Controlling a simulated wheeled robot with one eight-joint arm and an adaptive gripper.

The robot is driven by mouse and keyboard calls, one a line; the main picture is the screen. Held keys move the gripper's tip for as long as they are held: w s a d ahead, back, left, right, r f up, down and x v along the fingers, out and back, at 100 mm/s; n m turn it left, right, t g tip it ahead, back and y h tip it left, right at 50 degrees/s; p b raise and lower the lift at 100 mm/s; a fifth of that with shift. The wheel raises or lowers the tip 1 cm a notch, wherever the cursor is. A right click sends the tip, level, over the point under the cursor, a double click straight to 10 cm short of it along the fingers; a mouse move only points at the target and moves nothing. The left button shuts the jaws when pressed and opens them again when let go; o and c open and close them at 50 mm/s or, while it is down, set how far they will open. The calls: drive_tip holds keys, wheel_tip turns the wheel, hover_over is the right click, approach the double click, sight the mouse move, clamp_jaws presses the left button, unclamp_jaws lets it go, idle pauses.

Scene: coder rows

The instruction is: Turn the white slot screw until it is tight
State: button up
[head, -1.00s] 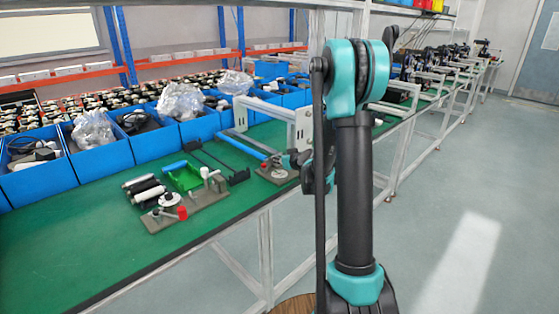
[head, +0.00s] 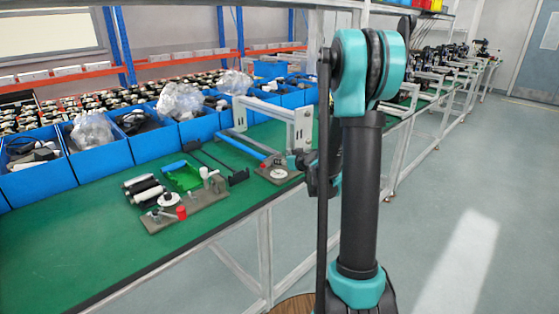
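I cannot make out a slot in any white part at this size. A grey plate (head: 187,210) on the green bench carries a round white disc (head: 168,199), a red cylinder (head: 181,212) and a white upright pin (head: 204,173). A second, smaller plate (head: 270,176) to its right carries another white disc (head: 279,172).
Black and white rollers (head: 145,190) and a green bracket (head: 186,177) lie beside the grey plate. A blue bar (head: 241,144) and a white frame (head: 275,118) stand behind. Blue bins (head: 101,145) line the bench back. The green bench top (head: 70,240) is bare at front left.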

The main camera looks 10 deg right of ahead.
drive_tip(key=v, duration=0.7)
drive_tip(key=shift+s, duration=0.25)
drive_tip(key=s+f+m+g+h, duration=0.1)
drive_tip(key=s+f+g, duration=0.1)
drive_tip(key=s, duration=0.8)
drive_tip(key=s+f+m+g+h, duration=0.1)
drive_tip(key=s+f, duration=0.4)
drive_tip(key=s, duration=0.5)
drive_tip(key=s+f+m+g+h, duration=0.2)
drive_tip(key=s+f+g, duration=0.2)
drive_tip(key=s, duration=0.7)
drive_tip(key=shift+d+g+h, duration=0.3)
drive_tip(key=shift+g+h, duration=0.1)
drive_tip(key=shift+g, duration=0.3)
